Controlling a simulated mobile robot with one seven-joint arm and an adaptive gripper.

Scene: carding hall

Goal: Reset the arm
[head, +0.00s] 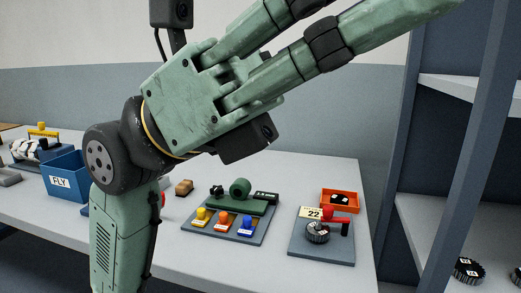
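My green arm fills the upper middle of the head view. It rises at the left of centre, bends at a dark round joint, and points to the upper right. My gripper (318,24) has two green fingers with black bands, held high and close to the camera above the table (180,264). I see nothing held in the visible part of the fingers.
Under the arm stand a grey board (258,238) with coloured knobs, a board marked 22 (320,250) with a black dial, an orange bin (352,203) and a brown block (183,188). A blue FLY box (62,181) is left. A shelf unit (445,235) stands right.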

